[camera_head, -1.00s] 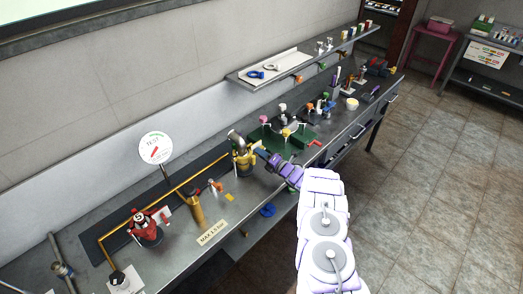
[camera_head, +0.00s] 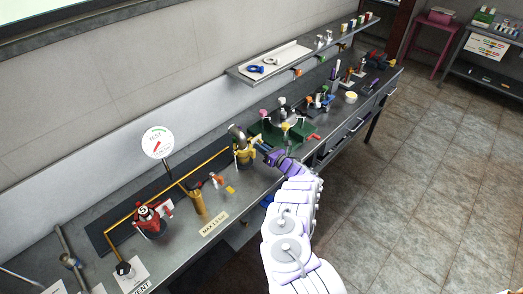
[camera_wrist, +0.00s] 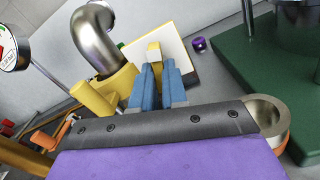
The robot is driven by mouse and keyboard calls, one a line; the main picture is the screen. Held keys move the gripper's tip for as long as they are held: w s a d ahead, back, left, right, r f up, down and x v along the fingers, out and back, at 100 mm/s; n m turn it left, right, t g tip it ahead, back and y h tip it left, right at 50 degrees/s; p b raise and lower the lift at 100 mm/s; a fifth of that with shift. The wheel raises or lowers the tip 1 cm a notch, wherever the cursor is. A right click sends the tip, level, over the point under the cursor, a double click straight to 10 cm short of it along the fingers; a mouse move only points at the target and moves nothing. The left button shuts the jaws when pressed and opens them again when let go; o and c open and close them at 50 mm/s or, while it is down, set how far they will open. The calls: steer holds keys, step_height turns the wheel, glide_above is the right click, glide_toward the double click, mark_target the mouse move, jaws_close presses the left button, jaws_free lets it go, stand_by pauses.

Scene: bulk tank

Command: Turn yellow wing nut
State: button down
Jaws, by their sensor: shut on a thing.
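The yellow wing nut (camera_head: 243,158) sits at the base of a silver bent pipe (camera_head: 237,135) on the bench. In the wrist view the pipe (camera_wrist: 95,38) curves down into the yellow body of the nut (camera_wrist: 120,82). My gripper (camera_head: 266,153) reaches it from the right. In the wrist view my gripper's blue fingers (camera_wrist: 158,80) are shut around a yellow wing (camera_wrist: 153,52), whose tip shows between them. The rest of that wing is hidden by the fingers.
A round TEST gauge (camera_head: 156,142), a yellow cylinder (camera_head: 196,203) and a red valve (camera_head: 148,220) stand to the left. A green base (camera_head: 280,136) with several knobs stands close on the right. A shelf (camera_head: 300,58) hangs above.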

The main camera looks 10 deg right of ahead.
steer(key=shift+f+n+b, duration=0.4)
steer(key=shift+n+b, duration=0.15)
steer(key=shift+n, duration=0.15)
steer(key=shift+d+r, duration=0.1)
steer(key=c, duration=1.3)
jaws_free()
steer(key=shift+w, duration=0.1)
steer(key=shift+o, duration=0.7)
steer(key=shift+r, duration=0.2)
steer(key=p+v, duration=0.1)
steer(key=v, duration=1.6)
steer(key=shift+d+p, duration=0.15)
steer(key=shift+p, duration=0.15)
